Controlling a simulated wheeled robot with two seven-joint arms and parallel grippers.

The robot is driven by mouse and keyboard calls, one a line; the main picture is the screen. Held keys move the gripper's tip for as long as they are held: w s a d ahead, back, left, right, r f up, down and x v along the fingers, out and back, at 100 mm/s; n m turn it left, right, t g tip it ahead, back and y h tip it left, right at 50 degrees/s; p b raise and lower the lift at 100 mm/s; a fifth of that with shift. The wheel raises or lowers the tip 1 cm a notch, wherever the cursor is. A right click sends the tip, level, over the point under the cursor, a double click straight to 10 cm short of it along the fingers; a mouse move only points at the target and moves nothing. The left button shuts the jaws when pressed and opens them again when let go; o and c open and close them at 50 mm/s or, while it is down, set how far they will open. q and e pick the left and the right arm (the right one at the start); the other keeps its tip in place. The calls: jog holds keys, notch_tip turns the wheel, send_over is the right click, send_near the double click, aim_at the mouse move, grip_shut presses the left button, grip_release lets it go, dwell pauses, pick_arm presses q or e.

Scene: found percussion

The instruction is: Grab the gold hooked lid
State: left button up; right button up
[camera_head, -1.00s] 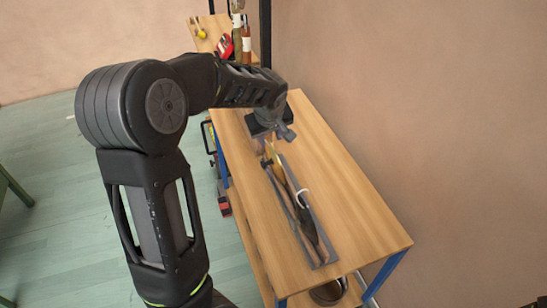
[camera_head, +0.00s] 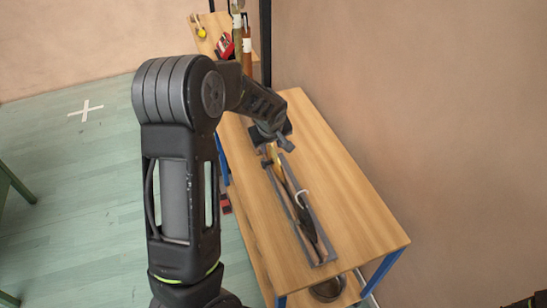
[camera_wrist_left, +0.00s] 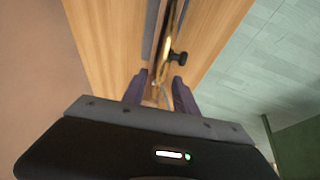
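A small gold piece (camera_head: 275,158), which seems to be the gold hooked lid, lies at the far end of a long narrow grey tray (camera_head: 328,248) on the wooden table. Its shape is too small to make out fully. In the left wrist view a gold shape (camera_wrist_left: 168,46) shows just beyond the fingertips, beside a black knob (camera_wrist_left: 178,57). My left gripper (camera_wrist_left: 158,92) points down over the tray's far end, its fingers apart on either side of the tray contents. I see no firm hold. It partly hides that end in the head view. My right gripper is out of view.
A dark object (camera_head: 308,225) and a pale hook (camera_head: 301,196) lie farther along the tray. The wooden table (camera_head: 350,205) is bare to the right, near a wall. A round pan (camera_head: 327,290) sits below. Tall items (camera_head: 247,45) stand behind.

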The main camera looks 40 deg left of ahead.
pick_arm(q)
jog(key=shift+w+a+f, duration=0.15)
jog(key=shift+w+f, duration=0.05)
jog(key=shift+f, duration=0.45)
jog(key=shift+c, duration=0.2)
grip_shut()
dwell(1.2)
